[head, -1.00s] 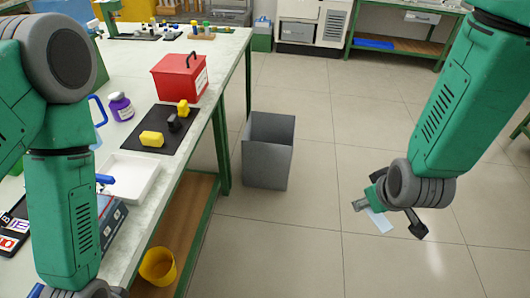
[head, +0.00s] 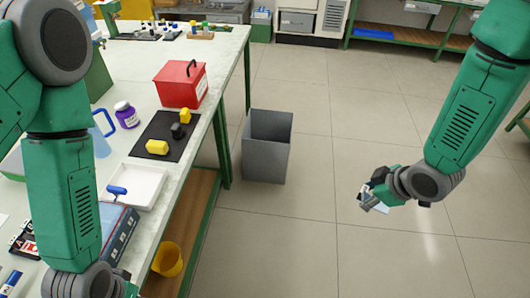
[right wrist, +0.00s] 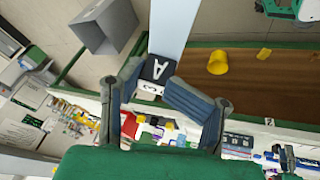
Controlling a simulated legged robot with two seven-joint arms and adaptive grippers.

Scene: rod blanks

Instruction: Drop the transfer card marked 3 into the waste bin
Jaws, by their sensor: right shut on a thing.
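The transfer card (right wrist: 172,25) is a pale blue strip with a dark label end showing a white letter A and what looks like a 3. My right gripper (right wrist: 152,85) is shut on its label end. In the head view the right gripper (head: 370,197) holds the card (head: 381,208) over open floor, right of the waste bin and apart from it. The waste bin (head: 265,160) is a grey, open-topped box on the floor beside the bench. It also shows in the right wrist view (right wrist: 104,30). My left gripper (head: 105,290) is cut off by the bottom edge, its fingers unclear.
The bench (head: 225,75) on the left carries a red box (head: 180,85), a black mat (head: 185,143) with yellow and black blocks, a white tray (head: 130,180) and a purple-labelled jar (head: 126,115). A yellow bucket (head: 167,259) is on its lower shelf. Floor between bin and right gripper is clear.

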